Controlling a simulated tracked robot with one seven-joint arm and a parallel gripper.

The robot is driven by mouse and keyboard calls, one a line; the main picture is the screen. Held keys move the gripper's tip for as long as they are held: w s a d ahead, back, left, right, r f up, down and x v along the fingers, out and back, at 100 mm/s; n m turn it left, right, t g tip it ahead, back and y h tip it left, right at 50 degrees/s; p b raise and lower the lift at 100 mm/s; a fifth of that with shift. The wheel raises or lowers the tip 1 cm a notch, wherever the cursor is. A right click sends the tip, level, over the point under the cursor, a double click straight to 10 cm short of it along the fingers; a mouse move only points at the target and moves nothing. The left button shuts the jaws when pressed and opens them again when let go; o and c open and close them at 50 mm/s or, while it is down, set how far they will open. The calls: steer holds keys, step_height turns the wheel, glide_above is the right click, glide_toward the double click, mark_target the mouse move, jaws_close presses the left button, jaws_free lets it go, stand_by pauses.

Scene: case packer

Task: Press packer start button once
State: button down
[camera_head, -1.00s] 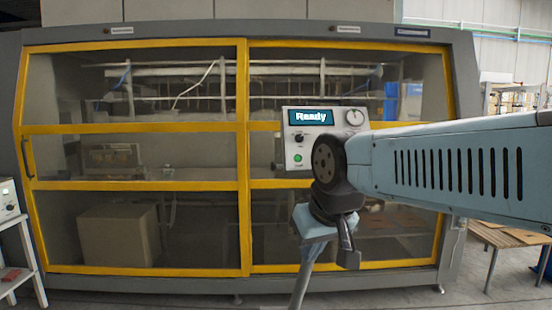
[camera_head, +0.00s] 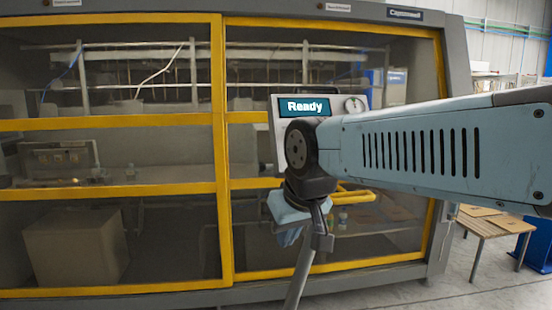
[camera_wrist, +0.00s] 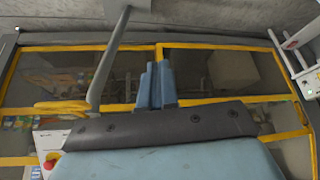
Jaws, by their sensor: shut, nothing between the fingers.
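The packer's control panel (camera_head: 279,140) is a pale grey box on the right part of the packer (camera_head: 222,150). Its screen (camera_head: 305,106) reads "Ready", with a round knob (camera_head: 353,105) to the right. My arm covers its lower part, so the green start button is hidden. In the wrist view, a corner of a white panel (camera_wrist: 42,137) shows at lower left with a red button (camera_wrist: 51,158) on yellow. My gripper (camera_wrist: 156,72) is shut and empty, its blue fingers over the packer front, apart from the panel.
Yellow-framed clear doors cover the packer's front, with a carton (camera_head: 75,245) inside at lower left. A wooden-topped table (camera_head: 500,222) stands at right. Bare floor (camera_head: 410,290) shows in front. The wrist view shows another white control box (camera_wrist: 308,82) at right.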

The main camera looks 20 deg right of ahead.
steer(key=shift+w, duration=0.1)
steer(key=w+a+r+m+t+y, duration=0.1)
steer(key=w+r+m+y, duration=0.1)
steer(key=w+m+y, duration=0.45)
steer(key=w+a+r+m+t+y, duration=0.1)
steer(key=w+r+y, duration=0.15)
steer(key=w, duration=0.65)
steer(key=w+d+r+m+t+h, duration=0.2)
steer(key=w+d+m+t, duration=0.3)
steer(key=d, duration=0.6)
steer(key=w+d+r+m+t+h, duration=0.2)
steer(key=w+d+m+t, duration=0.3)
steer(key=d, duration=0.6)
steer(key=w+t, duration=0.1)
steer(key=w, duration=0.1)
steer(key=shift+w+d+r, duration=0.15)
steer(key=shift+w+d, duration=0.2)
steer(key=shift+d, duration=0.05)
steer(key=shift+w, duration=0.1)
steer(key=w+d+f, duration=0.1)
steer(key=w+f, duration=0.3)
steer(key=w, duration=0.3)
steer(key=shift+w+d+f, duration=0.15)
steer(key=shift+d+f, duration=0.05)
steer(key=shift+d, duration=0.15)
